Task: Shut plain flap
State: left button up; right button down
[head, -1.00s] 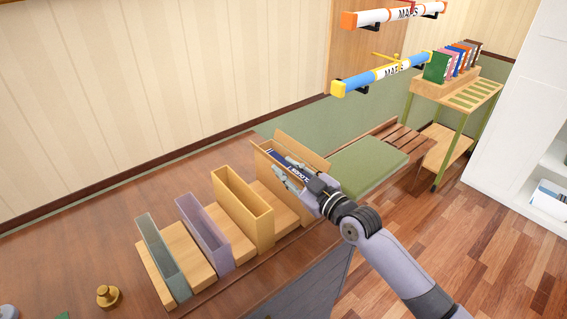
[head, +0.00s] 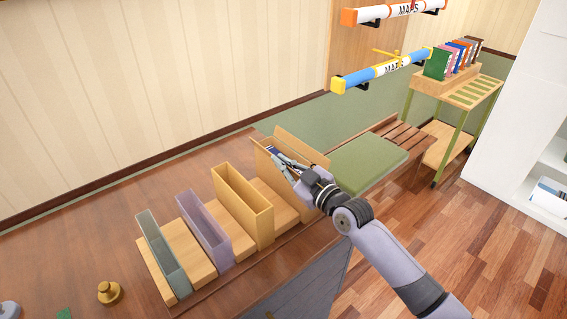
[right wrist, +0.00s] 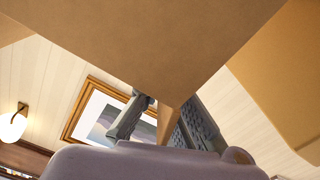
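The plain wood-coloured box (head: 262,162) stands at the right end of a row of boxes. A plain panel (head: 303,148), which looks like its flap, stands up along its back side. A dark blue item inside is mostly hidden by my right gripper. My right gripper (head: 283,165) is over the box opening with its fingers apart. In the right wrist view, a plain brown panel (right wrist: 160,40) fills the top, and its narrow lower corner shows between the fingers (right wrist: 163,121). I cannot tell whether they touch it. My left gripper is not in view.
Yellow (head: 244,205), lavender (head: 205,232) and grey-green (head: 163,256) boxes stand to the left on the desk. A brass knob-like object (head: 109,292) is at front left. A green-cushioned bench (head: 367,163) stands behind my right arm. Map tubes (head: 385,71) hang above.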

jog(key=shift+w+d+m, duration=0.1)
jog(key=shift+d+m, duration=0.05)
jog(key=shift+m, duration=0.35)
dwell(0.7)
jog(key=m, duration=0.1)
jog(key=m+b, duration=0.1)
jog(key=shift+w+d+r+m, duration=0.1)
jog(key=shift+w+d+m, duration=0.1)
jog(key=shift+d+m, duration=0.15)
jog(key=shift+w+d+m+b, duration=0.15)
jog(key=shift+m+b, duration=0.1)
jog(key=shift+m, duration=0.55)
jog(key=shift+w+d+m+b, duration=0.1)
jog(key=shift+m+b, duration=0.1)
jog(key=shift+m, duration=0.55)
jog(key=c, duration=2.3)
grip_release()
jog(key=o, duration=0.5)
jog(key=shift+c, duration=0.2)
jog(key=shift+d, duration=0.1)
